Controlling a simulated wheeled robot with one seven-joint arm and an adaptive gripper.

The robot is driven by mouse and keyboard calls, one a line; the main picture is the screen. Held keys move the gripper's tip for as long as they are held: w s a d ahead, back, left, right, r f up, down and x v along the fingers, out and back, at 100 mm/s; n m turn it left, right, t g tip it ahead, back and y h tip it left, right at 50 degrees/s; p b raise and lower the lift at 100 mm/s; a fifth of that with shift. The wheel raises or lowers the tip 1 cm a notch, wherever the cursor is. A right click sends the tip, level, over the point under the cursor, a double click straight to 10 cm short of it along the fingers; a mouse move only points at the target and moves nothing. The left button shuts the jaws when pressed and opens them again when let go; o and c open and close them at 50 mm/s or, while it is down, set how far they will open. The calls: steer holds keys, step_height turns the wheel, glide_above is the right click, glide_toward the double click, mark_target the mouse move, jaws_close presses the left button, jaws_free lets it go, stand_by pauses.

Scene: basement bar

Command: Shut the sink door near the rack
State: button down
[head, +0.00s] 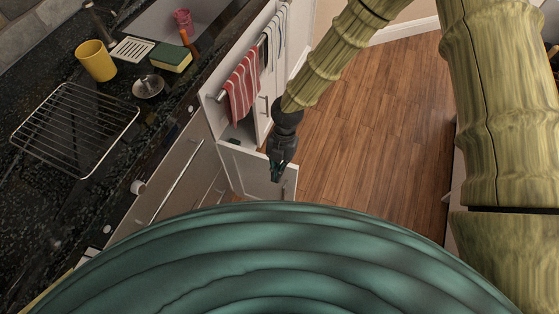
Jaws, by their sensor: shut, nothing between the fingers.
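The white sink cabinet door (243,168) stands open below the counter, swung out over the floor. Its lower part is hidden behind my green body. The open cabinet (238,133) shows behind it, under a hanging red striped towel. My gripper (277,177) is dark and points down at the outer end of the door, overlapping it in the picture. Its fingers are shut with nothing between them. I cannot tell whether it touches the door. A wire rack (75,125) lies on the dark counter at left.
The red striped towel (242,85) hangs on the cabinet front. A yellow cup (95,60), a sponge (171,57) and a metal strainer (148,87) are on the counter near the sink (160,22). Bare wood floor (365,125) lies right of the door.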

steer(key=w+f, duration=0.1)
steer(key=w+f+p, duration=0.1)
steer(key=w, duration=0.1)
steer(key=shift+d+f, duration=0.4)
stand_by(0.5)
